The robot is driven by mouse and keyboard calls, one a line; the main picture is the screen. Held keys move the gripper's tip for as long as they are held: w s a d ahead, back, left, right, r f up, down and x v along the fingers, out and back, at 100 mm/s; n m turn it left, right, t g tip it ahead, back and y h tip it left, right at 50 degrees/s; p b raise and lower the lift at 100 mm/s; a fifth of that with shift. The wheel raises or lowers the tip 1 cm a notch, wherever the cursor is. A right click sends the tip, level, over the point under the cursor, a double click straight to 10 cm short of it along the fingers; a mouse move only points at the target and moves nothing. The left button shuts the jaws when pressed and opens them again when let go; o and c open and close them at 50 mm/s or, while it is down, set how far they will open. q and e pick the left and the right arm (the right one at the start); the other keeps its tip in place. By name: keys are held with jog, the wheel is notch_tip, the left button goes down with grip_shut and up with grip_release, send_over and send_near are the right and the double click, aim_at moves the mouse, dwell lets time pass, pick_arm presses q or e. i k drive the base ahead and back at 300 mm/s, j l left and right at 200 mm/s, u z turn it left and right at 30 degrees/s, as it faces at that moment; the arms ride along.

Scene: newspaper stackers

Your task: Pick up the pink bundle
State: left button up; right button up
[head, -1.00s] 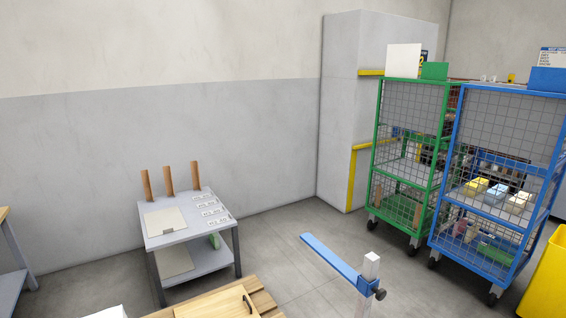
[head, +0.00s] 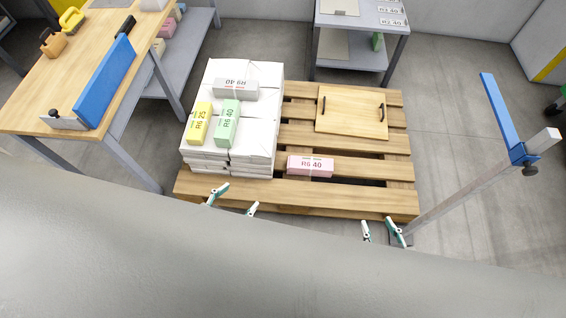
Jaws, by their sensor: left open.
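The pink bundle (head: 296,161), with a printed label and a pale band around it, lies flat on the slats of the wooden pallet (head: 345,195), near its front edge. My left gripper (head: 238,198) is open and empty in front of the pallet's front edge, left of and nearer than the pink bundle. My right gripper (head: 377,220) is open and empty, nearer than and right of the bundle. Neither gripper touches the bundle. My grey body hides the lower part of the view and most of both arms.
A white paper stack (head: 255,135) on the pallet's left carries yellow (head: 196,132), green (head: 222,135) and grey (head: 232,95) bundles. A wooden board with handles (head: 350,112) lies behind right. A workbench (head: 50,90) stands left, a blue-topped post (head: 470,178) right.

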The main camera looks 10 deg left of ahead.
aim_at(322, 167)
jog(key=z, duration=0.45)
jog(key=j+z, duration=0.15)
jog(key=z, duration=0.8)
jog(key=j+z, duration=0.15)
jog(key=z, duration=0.3)
jog(key=j, duration=0.4)
jog(key=k+j, duration=0.1)
jog(key=j, duration=0.35)
